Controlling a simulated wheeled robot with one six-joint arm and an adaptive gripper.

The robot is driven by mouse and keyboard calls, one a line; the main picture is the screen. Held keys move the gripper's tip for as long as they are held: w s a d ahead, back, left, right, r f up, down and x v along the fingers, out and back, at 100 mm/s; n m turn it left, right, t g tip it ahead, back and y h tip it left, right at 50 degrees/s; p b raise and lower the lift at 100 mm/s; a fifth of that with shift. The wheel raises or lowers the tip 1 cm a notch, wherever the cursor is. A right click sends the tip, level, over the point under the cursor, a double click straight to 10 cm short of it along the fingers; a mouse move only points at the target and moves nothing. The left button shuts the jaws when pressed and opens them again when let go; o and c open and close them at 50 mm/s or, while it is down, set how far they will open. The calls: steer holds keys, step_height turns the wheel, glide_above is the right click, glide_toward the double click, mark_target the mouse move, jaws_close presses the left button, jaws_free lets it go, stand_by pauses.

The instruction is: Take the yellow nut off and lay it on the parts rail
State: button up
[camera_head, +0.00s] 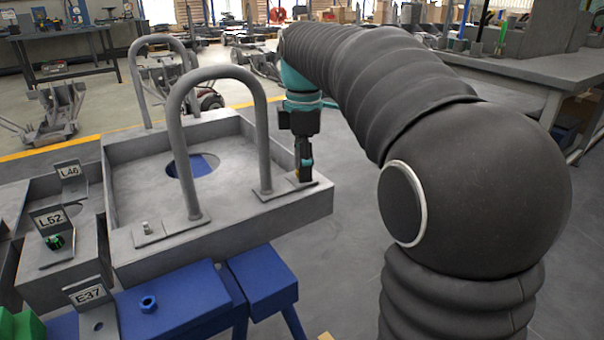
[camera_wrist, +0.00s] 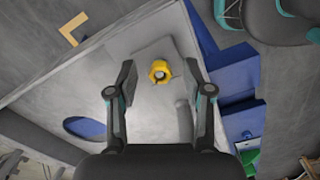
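The yellow nut (camera_wrist: 161,71) sits on a flat plate at a corner of the grey chassis tray, seen in the wrist view; a stud end shows in its hole. In the head view my gripper (camera_head: 304,172) hangs over the plate at the tray's right front corner and hides the nut. My gripper (camera_wrist: 160,78) is open, with one finger on each side of the nut, apart from it. The grey tray (camera_head: 230,236) carries two hoop handles. I cannot tell for sure which part is the parts rail.
A blue block (camera_head: 190,300) in front of the tray bears a blue nut (camera_head: 148,303). Signs L46 (camera_head: 70,170), L62 (camera_head: 50,217) and E37 (camera_head: 86,292) stand at left, with a green nut (camera_head: 54,242) below L62. A hoop handle (camera_head: 262,130) rises close beside my gripper.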

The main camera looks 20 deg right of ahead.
jaws_close()
steer(key=shift+r, duration=0.15)
steer(key=shift+r, duration=0.25)
step_height(320, 180, up, 4)
steer(key=shift+f+p, duration=0.1)
steer(key=shift+p, duration=0.7)
steer(key=s+d+r, duration=0.5)
steer(key=s+r, duration=0.1)
steer(key=s, duration=0.4)
steer(key=shift+s+d+r+p, duration=0.2)
steer(key=shift+d+r+p, duration=0.05)
steer(key=shift+p, duration=0.05)
